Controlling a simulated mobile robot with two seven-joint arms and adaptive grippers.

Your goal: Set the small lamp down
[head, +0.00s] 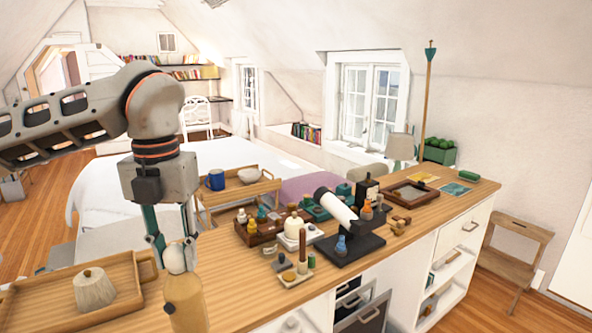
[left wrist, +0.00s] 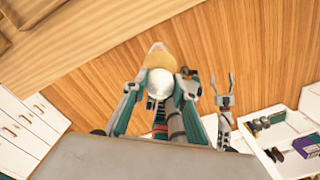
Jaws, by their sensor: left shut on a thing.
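My left gripper (head: 177,258) is shut on the small lamp, which has a tan, bottle-like body (head: 187,303) and a pale rounded top between the fingers. The lamp hangs roughly upright at the front edge of the wooden counter (head: 235,285); its lower end is cut off by the frame. In the left wrist view, the lamp's white globe (left wrist: 160,83) sits between the fingers (left wrist: 160,92), with floorboards behind it and the counter edge farther up. My right gripper (left wrist: 224,88) shows only in the left wrist view, fingers apart and empty.
A wooden tray (head: 35,307) with a ribbed pale object (head: 94,288) lies left of the lamp. Right of it, the counter is crowded with small bottles, stands and a white cylinder (head: 335,210) on a dark base. A narrow bare strip of counter lies between.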

